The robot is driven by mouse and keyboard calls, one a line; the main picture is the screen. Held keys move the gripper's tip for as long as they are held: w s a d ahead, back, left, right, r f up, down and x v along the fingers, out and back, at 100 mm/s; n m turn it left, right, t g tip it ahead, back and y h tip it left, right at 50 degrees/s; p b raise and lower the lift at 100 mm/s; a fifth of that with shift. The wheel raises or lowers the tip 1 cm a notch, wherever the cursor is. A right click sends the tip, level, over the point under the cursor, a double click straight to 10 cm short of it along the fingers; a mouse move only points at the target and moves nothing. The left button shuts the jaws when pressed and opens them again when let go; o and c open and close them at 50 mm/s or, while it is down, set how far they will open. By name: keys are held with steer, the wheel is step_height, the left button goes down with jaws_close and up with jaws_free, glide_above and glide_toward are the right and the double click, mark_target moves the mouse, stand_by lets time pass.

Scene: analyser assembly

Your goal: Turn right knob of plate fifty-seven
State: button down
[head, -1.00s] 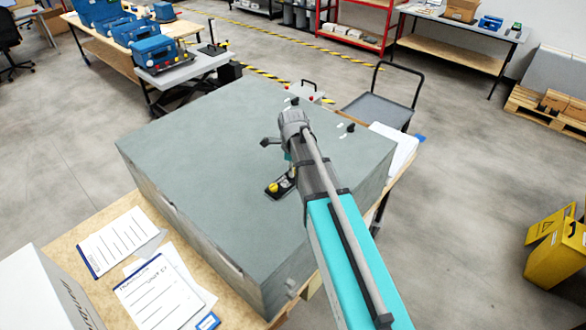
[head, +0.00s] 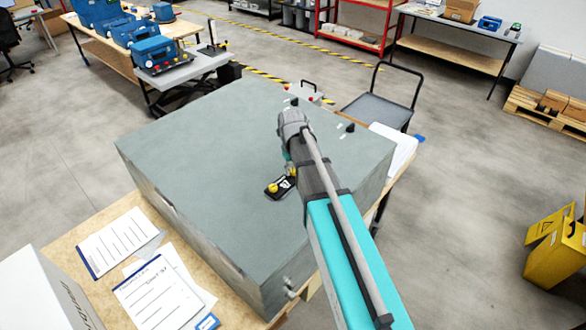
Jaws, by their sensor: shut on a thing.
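A small black plate (head: 278,194) lies on top of the large grey box, with a white mark on it that I cannot read. Its left yellow knob (head: 272,188) is in plain view. Its right yellow knob (head: 293,172) shows only in part, beneath the end of my arm. My gripper (head: 291,167) points down at this right knob and is shut on it. The fingers are mostly hidden by my wrist and too small to see clearly.
The grey box (head: 200,140) stands on a wooden table (head: 100,210) with papers (head: 155,290) at front left. Black knobs (head: 350,128) stand on the box's far right part. A cart (head: 380,110) is behind. The box top's left is clear.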

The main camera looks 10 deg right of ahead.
steer(key=shift+w+m, duration=0.1)
steer(key=shift+m, duration=0.2)
steer(key=shift+c, duration=2)
jaws_free()
